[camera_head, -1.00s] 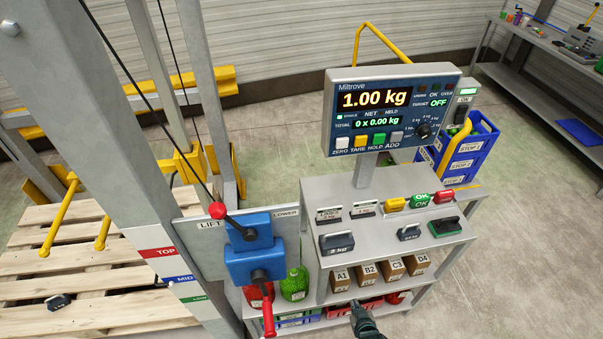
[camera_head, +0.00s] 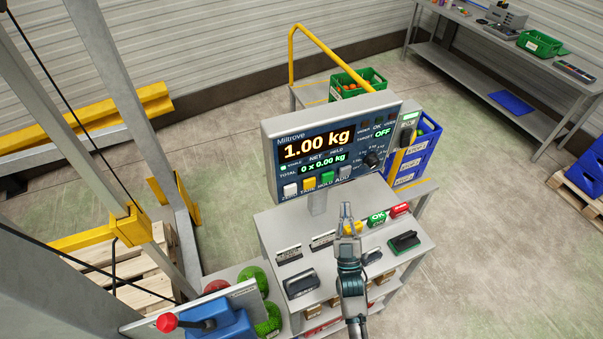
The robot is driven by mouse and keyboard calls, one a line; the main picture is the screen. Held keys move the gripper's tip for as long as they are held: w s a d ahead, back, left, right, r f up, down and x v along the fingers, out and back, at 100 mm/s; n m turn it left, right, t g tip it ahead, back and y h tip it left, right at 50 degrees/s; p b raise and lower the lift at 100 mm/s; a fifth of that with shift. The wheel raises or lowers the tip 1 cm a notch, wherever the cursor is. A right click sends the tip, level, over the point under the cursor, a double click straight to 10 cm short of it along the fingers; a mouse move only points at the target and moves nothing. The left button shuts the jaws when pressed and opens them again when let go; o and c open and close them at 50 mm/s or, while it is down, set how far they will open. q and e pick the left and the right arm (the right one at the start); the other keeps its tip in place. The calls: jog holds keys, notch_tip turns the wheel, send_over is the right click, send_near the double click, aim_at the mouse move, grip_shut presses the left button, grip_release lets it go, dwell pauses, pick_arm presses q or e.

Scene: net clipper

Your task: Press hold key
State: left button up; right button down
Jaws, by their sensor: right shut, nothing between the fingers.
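The scale display (camera_head: 330,145) stands on a post at the back of the grey stand and reads 1.00 kg. The green HOLD key (camera_head: 327,178) is in its lower row, between the yellow TARE key (camera_head: 309,184) and the grey ADD key (camera_head: 344,172). The white ZERO key (camera_head: 290,190) is at the left end. My right gripper (camera_head: 346,208) is shut and empty, pointing up toward the display. It shows below and a little right of the HOLD key, over the stand top. The exact gap to the panel is hard to tell. My left gripper is not in view.
Weights, including a dark block (camera_head: 301,284), and a green OK block (camera_head: 377,219) lie on the stand top (camera_head: 275,232). A red-knobbed lever (camera_head: 167,322) and steel lift frame are at left. Blue crates (camera_head: 418,155) stand behind right. Open floor lies right.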

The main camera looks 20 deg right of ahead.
aim_at(327, 177)
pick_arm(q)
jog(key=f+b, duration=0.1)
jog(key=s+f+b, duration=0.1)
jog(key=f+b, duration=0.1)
pick_arm(e)
jog(key=w+a, duration=0.1)
jog(key=w, duration=0.6)
jog(key=shift+r, duration=0.45)
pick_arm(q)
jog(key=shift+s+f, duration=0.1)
pick_arm(e)
jog(key=shift+w, duration=0.1)
dwell(1.1)
jog(key=shift+w, duration=0.25)
